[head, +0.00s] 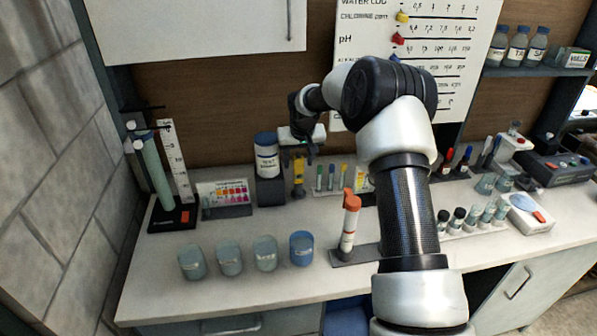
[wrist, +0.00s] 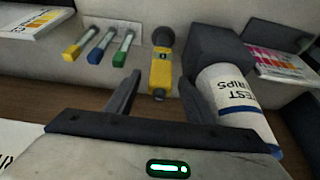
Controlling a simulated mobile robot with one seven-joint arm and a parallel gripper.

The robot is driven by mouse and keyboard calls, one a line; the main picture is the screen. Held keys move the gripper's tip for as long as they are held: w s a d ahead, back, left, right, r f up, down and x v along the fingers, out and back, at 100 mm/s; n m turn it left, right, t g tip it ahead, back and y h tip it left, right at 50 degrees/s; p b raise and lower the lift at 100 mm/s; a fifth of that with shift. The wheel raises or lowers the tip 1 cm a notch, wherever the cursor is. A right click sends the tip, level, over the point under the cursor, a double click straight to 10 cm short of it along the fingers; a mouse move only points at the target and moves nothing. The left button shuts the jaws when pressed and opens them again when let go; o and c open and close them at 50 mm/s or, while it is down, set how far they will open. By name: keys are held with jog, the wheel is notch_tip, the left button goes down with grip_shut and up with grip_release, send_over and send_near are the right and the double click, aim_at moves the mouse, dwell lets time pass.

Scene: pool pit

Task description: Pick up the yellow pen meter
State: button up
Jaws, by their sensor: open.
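The yellow pen meter (head: 298,176) stands upright at the back of the bench, between the test strips bottle and a rack of small coloured tubes. In the wrist view the yellow pen meter (wrist: 161,72) shows between and beyond the fingertips, with a dark round part at one end. My gripper (head: 300,156) is above it in the head view, fingers pointing down. In the wrist view my gripper (wrist: 158,90) is open, with nothing held. I cannot tell whether the fingers reach around the meter.
The test strips bottle (wrist: 228,95) on its dark block (wrist: 218,48) is close to one finger. Coloured tubes (wrist: 100,47) stand on the other side. An orange-capped tube (head: 350,222) and several cups (head: 230,258) stand nearer the front. The bench (head: 240,295) is clear along its front edge.

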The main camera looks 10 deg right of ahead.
jog(key=c, duration=1.1)
jog(key=shift+c, duration=0.2)
jog(key=shift+r, duration=0.1)
notch_tip(320, 180, up, 10)
jog(key=shift+f+b, duration=0.1)
jog(key=shift+b, duration=0.3)
